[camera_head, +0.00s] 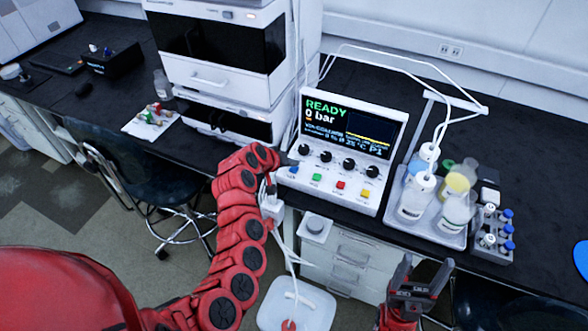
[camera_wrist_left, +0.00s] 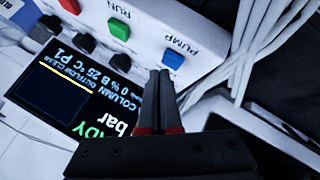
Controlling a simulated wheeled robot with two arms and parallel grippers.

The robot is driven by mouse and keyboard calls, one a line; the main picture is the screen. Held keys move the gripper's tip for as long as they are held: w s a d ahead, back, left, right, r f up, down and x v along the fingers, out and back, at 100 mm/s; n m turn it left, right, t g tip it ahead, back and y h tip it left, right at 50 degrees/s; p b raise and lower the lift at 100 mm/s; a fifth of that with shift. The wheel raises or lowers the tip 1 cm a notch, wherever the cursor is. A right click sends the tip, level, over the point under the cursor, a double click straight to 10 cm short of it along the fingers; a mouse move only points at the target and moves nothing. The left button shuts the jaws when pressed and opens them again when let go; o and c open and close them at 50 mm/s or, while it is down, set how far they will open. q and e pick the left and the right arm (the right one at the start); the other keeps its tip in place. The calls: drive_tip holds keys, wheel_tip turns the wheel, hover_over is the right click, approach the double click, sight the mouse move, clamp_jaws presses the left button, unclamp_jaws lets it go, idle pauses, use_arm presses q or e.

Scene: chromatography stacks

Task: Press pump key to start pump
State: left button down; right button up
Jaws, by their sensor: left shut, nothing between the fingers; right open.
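The white control box (camera_head: 327,188) stands on the dark bench, with a lit screen (camera_head: 345,125) reading READY and 0 bar. Its blue key (camera_head: 293,169), at the left end of the key row, is labelled PUMP in the left wrist view (camera_wrist_left: 173,60). My left gripper (camera_head: 288,161) is shut and empty in front of the box's left side. In the left wrist view its fingertips (camera_wrist_left: 159,73) appear close beside the blue key; I cannot tell whether they touch the panel. My right gripper (camera_head: 422,275) is open and empty, low in front of the bench.
Green (camera_head: 317,178), red (camera_head: 340,185) and yellow (camera_head: 365,193) keys sit right of the blue one, below black knobs (camera_head: 348,164). A tray (camera_head: 453,239) of bottles stands right of the box. White instrument modules (camera_head: 215,80) stand left. Thin tubing runs near my left gripper.

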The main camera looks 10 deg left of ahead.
sight(292, 170)
use_arm(q)
drive_tip(key=shift+f+b, duration=0.45)
drive_tip(key=shift+f, duration=0.25)
idle(0.6)
idle(0.4)
drive_tip(key=shift+r+p, duration=0.4)
drive_tip(key=shift+r, duration=0.55)
wheel_tip(292, 170, up, 5)
drive_tip(key=shift+p, duration=1)
